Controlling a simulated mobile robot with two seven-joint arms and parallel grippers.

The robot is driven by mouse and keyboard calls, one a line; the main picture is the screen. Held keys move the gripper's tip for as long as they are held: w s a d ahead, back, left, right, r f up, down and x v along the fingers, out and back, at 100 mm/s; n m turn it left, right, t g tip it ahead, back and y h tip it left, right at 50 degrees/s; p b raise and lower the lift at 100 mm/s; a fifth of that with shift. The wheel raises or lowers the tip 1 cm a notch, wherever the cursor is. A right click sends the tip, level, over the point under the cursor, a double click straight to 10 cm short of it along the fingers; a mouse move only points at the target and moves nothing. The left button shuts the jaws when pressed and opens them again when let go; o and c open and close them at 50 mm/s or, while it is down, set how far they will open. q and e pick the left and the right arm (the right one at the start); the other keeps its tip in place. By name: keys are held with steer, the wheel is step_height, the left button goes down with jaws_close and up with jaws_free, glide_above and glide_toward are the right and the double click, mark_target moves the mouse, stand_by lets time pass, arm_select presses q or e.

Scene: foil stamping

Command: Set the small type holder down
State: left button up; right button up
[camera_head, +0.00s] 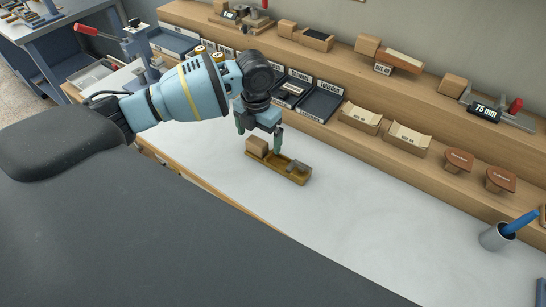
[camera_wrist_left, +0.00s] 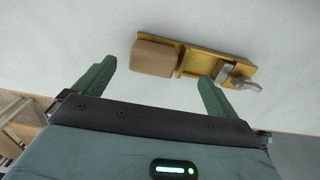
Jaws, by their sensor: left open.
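The small type holder (camera_head: 291,172) is a brass-coloured tray with a wooden block handle at its left end and a grey metal clamp at its right part. It lies on the white worktop (camera_head: 380,210). In the left wrist view the holder (camera_wrist_left: 205,66) is ahead of the fingertips, its wooden handle (camera_wrist_left: 154,57) between their lines. My left gripper (camera_head: 260,138) is open, its fingers on either side of the handle's direction and apart from it; it also shows in the left wrist view (camera_wrist_left: 158,75). My right gripper is not in view.
Shelves behind the worktop hold dark trays (camera_head: 318,104), card boxes (camera_head: 408,138) and brown round-topped pieces (camera_head: 458,160). A grey cup with a blue tool (camera_head: 494,238) stands at the right.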

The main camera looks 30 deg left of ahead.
mark_target(259, 143)
arm_select(q)
steer(key=shift+w+f, duration=0.2)
steer(key=shift+f, duration=1.75)
steer(key=shift+c, duration=0.5)
steer(key=shift+r, duration=0.1)
steer(key=c, duration=1.4)
steer(key=shift+a+r, duration=0.1)
steer(key=shift+r, duration=0.35)
step_height(259, 143, up, 3)
steer(key=shift+f, duration=0.1)
steer(key=s+d, duration=0.2)
steer(key=s, duration=0.2)
steer(key=s+d, duration=0.3)
steer(key=s, duration=0.2)
steer(key=s+d+r, duration=0.1)
steer(key=s+d, duration=0.2)
steer(key=s, duration=0.2)
steer(key=shift+r, duration=0.1)
